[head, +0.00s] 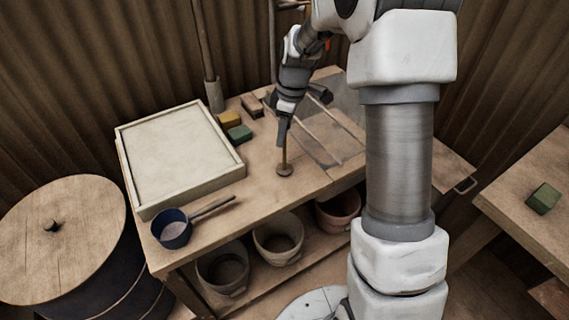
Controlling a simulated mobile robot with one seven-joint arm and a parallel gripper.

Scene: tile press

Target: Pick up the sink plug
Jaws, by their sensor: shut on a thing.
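The sink plug (285,169) has a small round brown base and a thin upright stem. It stands upright near the front edge of the wooden workbench (262,187). My gripper (284,140) points down over it, shut on the upper part of the stem. The base looks to be at the bench top; I cannot tell whether it touches. The fingers hide the top of the stem.
A shallow framed tray (119,135) and a blue ladle (172,236) lie to the left on the bench. Yellow (229,119) and green (240,133) blocks sit behind the plug. Several pots stand on the shelf below. A lidded barrel (62,240) stands at left.

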